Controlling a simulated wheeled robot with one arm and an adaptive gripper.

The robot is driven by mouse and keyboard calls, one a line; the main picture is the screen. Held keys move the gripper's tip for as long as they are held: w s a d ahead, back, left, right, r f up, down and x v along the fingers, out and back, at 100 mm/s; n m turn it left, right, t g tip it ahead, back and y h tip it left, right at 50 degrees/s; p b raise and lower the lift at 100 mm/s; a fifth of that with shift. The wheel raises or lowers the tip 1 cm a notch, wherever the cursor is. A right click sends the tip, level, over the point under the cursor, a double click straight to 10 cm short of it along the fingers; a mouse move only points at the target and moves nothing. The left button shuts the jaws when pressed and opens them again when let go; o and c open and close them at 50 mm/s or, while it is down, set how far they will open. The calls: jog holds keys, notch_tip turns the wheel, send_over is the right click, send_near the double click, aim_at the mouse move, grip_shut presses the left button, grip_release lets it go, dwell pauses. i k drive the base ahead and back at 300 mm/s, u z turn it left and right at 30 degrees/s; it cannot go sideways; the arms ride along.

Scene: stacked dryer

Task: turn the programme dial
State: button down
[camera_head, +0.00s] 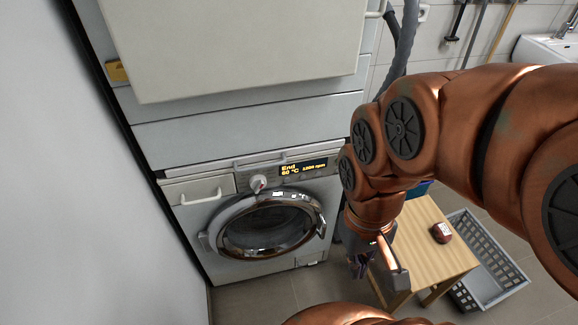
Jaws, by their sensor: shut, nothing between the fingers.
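The programme dial (259,183) is a small pale round knob with a red mark on the front panel of the lower machine (228,279). It sits to the left of a dark display (303,167) with amber text reading "End", "60 °C" and a spin speed. My gripper (362,266) hangs low and well to the right of the dial, pointing down beside the wooden stool. It is shut, with nothing seen in it, and is apart from the dial and the machine. My arm hides the area to the right of the panel.
The round door (318,221) is below the dial, with a drawer handle (201,197) at left. A wooden stool (433,240) bears a dark red object (441,232). A grey crate (511,281) stands on the floor. A pale panel (235,45) overhangs above. A wall closes off the left.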

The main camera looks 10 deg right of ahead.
aim_at(258, 182)
jog(key=u, duration=0.5)
jog(key=k, duration=1.25)
jog(key=u, duration=1)
jog(key=i, duration=1)
jog(key=z, duration=0.75)
